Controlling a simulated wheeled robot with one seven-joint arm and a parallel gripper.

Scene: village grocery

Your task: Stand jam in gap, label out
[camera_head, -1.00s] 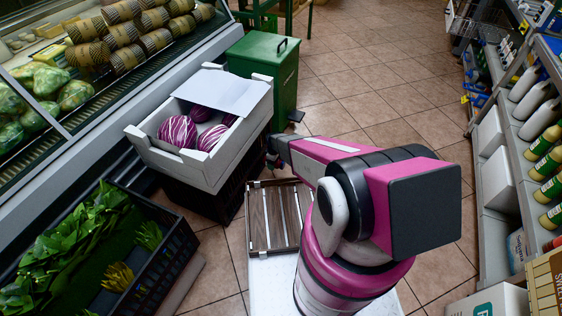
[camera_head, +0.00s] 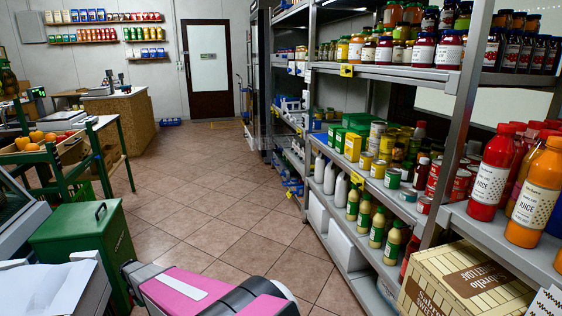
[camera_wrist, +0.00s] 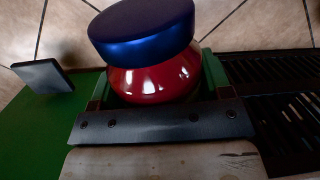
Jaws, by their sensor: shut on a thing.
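A red jam jar (camera_wrist: 150,82) with a blue lid (camera_wrist: 143,30) is close up in the wrist view. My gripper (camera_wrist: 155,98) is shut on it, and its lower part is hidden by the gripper. No label shows on the side I see. In the head view, only part of my pink arm shows at the bottom edge; the held jar is not visible there. Similar red jars (camera_head: 422,50) with pale labels stand on an upper shelf (camera_head: 400,72) at the right. More dark jars (camera_head: 515,52) stand further right. I cannot tell which space is the gap.
A green bin (camera_head: 85,245) stands at the lower left. Juice bottles (camera_head: 492,172), cans and a carton (camera_head: 465,285) fill the lower right shelves. A metal shelf post (camera_head: 465,110) stands between the shelf sections. The tiled aisle floor (camera_head: 215,205) is clear.

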